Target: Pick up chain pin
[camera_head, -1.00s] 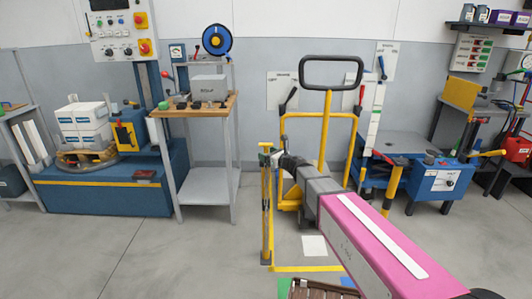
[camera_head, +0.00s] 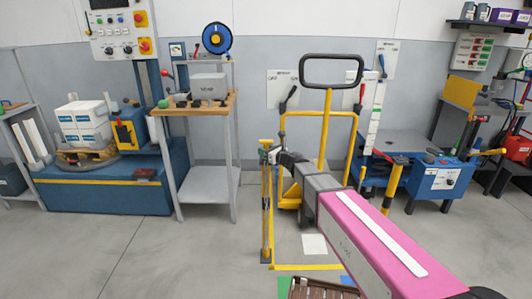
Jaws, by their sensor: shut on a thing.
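My gripper (camera_head: 270,156) is at the end of my pink and grey arm, beside the top of a slim yellow post (camera_head: 266,222) near the middle of the picture. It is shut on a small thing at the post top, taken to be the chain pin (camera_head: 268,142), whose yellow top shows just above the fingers. The fingers and the dark wrist hide most of it. I cannot tell whether its lower end is in the post or clear of it.
A yellow pallet truck (camera_head: 326,118) with a black loop handle stands just behind my arm. A wooden-topped workbench (camera_head: 228,103) is at the left, a blue machine (camera_head: 436,181) at the right. Grey floor (camera_head: 170,262) lies open at the front left.

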